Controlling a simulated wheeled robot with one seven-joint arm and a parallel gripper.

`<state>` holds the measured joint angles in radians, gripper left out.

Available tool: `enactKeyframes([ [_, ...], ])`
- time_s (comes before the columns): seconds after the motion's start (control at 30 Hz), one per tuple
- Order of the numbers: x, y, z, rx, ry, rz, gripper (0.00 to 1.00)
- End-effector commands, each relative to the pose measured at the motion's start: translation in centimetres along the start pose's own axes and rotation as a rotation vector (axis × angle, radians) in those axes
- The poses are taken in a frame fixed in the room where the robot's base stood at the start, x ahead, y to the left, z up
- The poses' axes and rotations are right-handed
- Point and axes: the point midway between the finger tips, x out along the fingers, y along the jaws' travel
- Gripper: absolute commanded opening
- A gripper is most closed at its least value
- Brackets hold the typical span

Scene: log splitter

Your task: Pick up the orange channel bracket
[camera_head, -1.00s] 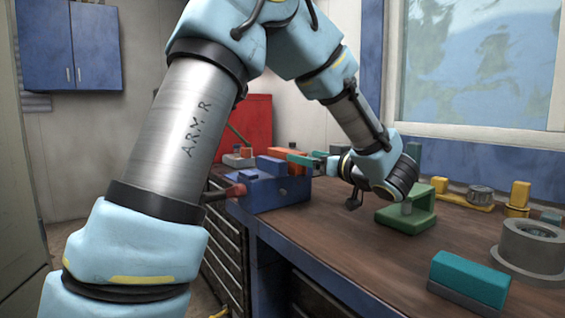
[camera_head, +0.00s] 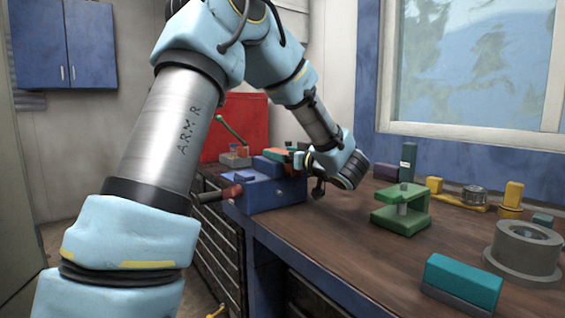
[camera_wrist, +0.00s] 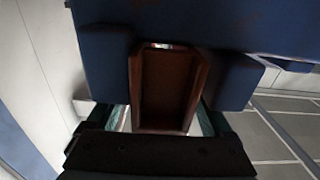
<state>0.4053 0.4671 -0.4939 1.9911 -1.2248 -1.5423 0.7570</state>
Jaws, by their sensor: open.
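The orange channel bracket (camera_wrist: 165,88) fills the middle of the wrist view, in shadow, with its open side facing the camera. It sits between the jaws of the blue vise (camera_wrist: 105,58). In the head view only a bit of the bracket (camera_head: 277,152) shows above the vise (camera_head: 268,190); my arm hides some of it. My gripper (camera_wrist: 165,121) is open, with a teal finger on each side of the bracket's near end. Whether the fingers touch it I cannot tell. In the head view, my gripper (camera_head: 296,159) is at the vise's right side, partly hidden.
A green clamp-like block (camera_head: 402,218) stands right of the vise. A teal-topped block (camera_head: 462,282) and a grey ring (camera_head: 525,250) are at the front right. A red panel (camera_head: 235,125) rises behind the vise. The bench middle (camera_head: 350,245) is clear.

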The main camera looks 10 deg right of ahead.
Motion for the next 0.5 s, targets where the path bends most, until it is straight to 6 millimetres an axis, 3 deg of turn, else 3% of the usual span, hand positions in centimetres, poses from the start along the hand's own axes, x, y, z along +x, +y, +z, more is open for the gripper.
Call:
enactKeyframes([
  [0.07, -0.02, 0.00, 0.00, 0.000, 0.000, 0.000, 0.78],
  [0.5, -0.04, 0.00, -0.01, 0.000, 0.000, 0.000, 0.29],
])
